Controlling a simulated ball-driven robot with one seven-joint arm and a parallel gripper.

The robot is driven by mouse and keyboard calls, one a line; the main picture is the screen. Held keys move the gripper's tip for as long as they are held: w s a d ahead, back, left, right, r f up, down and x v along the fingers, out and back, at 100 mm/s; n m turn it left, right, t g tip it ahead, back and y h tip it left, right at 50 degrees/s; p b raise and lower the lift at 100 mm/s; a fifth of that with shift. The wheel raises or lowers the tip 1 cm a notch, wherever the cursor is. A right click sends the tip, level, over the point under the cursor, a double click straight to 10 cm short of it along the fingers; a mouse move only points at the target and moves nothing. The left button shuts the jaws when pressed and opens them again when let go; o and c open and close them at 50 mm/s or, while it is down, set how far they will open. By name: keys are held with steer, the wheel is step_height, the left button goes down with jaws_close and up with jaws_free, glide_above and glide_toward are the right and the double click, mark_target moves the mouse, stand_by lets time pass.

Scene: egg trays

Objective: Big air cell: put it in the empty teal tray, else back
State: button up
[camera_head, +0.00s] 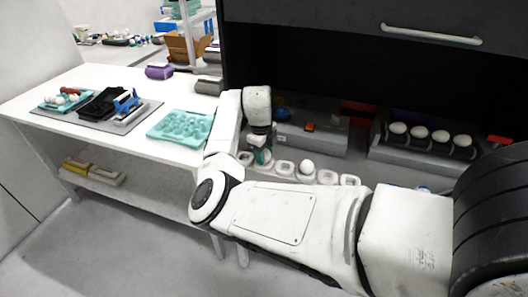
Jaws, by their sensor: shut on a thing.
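The empty teal tray (182,127) lies on the white table, left of my arm, with bare cups. My gripper (260,150) points down over a row of white cups (284,168) at the right of the table. It is shut on a white egg (264,158), which is small in the picture and partly hidden by the fingers. I cannot tell whether the egg touches a cup. The egg's air cell cannot be made out. Another white egg (306,167) sits in a cup to the right.
A dark rack (425,150) with several white eggs stands at the right under a dark cabinet. Another teal tray (50,104) with a few items, a black item (102,103) and a blue tool (127,103) lie at the table's left.

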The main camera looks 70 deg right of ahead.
steer(key=shift+f+b, duration=0.35)
steer(key=shift+f, duration=0.15)
stand_by(0.4)
steer(key=o, duration=0.7)
steer(key=r, duration=0.3)
steer(key=a+r+b, duration=0.1)
steer(key=r, duration=0.6)
steer(key=shift+w+a+r, duration=0.15)
steer(key=shift+a+r, duration=0.1)
steer(key=shift+r, duration=0.15)
